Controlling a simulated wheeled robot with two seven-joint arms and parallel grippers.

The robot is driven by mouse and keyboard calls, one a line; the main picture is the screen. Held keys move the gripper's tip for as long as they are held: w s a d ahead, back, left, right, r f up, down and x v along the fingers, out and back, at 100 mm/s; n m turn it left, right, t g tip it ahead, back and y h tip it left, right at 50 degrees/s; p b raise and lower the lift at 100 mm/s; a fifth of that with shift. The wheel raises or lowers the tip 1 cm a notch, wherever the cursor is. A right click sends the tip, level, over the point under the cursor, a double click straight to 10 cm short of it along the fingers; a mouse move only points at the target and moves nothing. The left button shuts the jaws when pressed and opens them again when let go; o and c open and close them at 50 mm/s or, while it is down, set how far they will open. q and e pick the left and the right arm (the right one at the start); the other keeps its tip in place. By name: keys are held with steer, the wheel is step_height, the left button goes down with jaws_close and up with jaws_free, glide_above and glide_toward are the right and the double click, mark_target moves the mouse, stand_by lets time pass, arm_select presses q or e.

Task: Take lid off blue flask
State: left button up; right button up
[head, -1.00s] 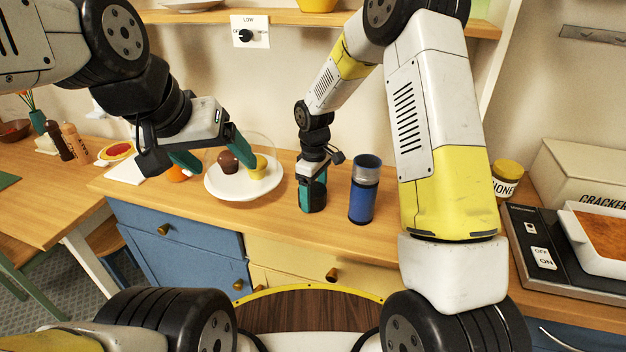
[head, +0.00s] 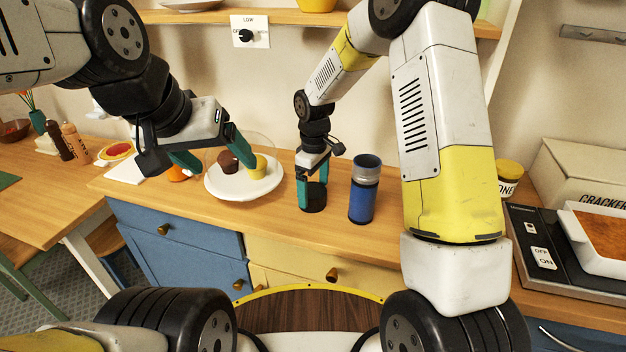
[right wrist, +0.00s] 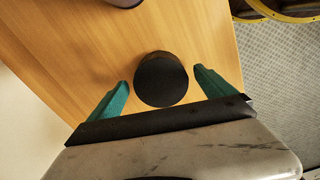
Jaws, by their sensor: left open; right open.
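The blue flask (head: 361,203) stands upright on the wooden counter with a silvery-grey upper part and no black cap on it. A black round lid (head: 314,204) sits on the counter to its left; it also shows in the right wrist view (right wrist: 161,79). My right gripper (head: 312,196) points down over the lid, open, with its teal fingers on either side of it and gaps visible in the right wrist view (right wrist: 161,80).
A white plate (head: 226,193) with a brown-topped and a yellow-topped cupcake stands left of the lid. A honey jar (head: 508,176), a crackers box (head: 585,165) and a black appliance (head: 545,262) are at the right. The counter front edge lies close by.

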mark_target(314, 190)
step_height(314, 190, up, 9)
steer(key=s+d+r+m+t+y, duration=0.1)
steer(key=s+d+r+m, duration=0.25)
steer(key=s+r, duration=0.2)
steer(key=s+d+r+m+t, duration=0.2)
steer(key=s+d+r, duration=0.2)
steer(key=r, duration=0.3)
steer(key=s+d+r+m+t, duration=0.1)
steer(key=s+d+m, duration=0.1)
steer(key=s, duration=0.5)
steer(key=s+d+r+m+t+y, duration=0.1)
steer(key=s+d+r+m+t, duration=0.1)
steer(key=s, duration=0.5)
steer(key=shift+s+d+r+m, duration=0.15)
steer(key=shift+s+d+m, duration=0.25)
steer(key=shift+d+m, duration=0.35)
